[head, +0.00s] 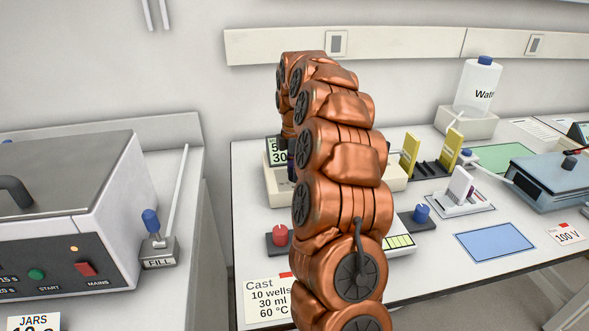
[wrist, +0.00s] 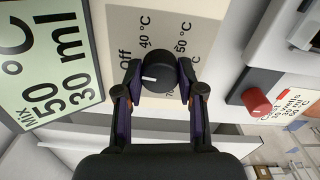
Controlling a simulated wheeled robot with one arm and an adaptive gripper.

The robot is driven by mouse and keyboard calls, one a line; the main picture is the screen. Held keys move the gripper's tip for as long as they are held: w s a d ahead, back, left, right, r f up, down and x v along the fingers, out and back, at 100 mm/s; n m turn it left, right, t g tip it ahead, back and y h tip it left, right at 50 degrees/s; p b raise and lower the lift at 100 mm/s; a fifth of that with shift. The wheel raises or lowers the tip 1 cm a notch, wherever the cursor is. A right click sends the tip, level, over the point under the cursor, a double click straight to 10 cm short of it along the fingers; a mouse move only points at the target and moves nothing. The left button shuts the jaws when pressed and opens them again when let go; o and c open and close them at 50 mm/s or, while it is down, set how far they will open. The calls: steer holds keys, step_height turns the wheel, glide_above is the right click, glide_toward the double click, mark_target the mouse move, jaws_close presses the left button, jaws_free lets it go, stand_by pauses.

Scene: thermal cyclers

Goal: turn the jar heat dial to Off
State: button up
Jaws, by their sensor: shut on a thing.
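The jar heat dial (wrist: 158,70) is a round black knob with a white pointer mark, on a beige panel (wrist: 112,32) in the wrist view. Off is printed to its left, 40 °C above and 50 °C to the upper right; other print is partly hidden. The white mark lies on the knob's left side, roughly toward the Off side; I cannot tell if it lines up exactly. My gripper (wrist: 160,76) is shut on the dial, one finger on each side.
A display (wrist: 50,55) reading MIX 50 °C 30 ml sits beside the panel. A red knob (wrist: 257,103) is close on the right, also on the bench in the head view (head: 280,235). A blue knob (head: 421,214) stands right of my arm.

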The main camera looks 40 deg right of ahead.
steer(key=shift+n, duration=0.6)
steer(key=o, duration=1.1)
steer(key=shift+o, duration=0.2)
step_height(320, 180, up, 12)
stand_by(0.7)
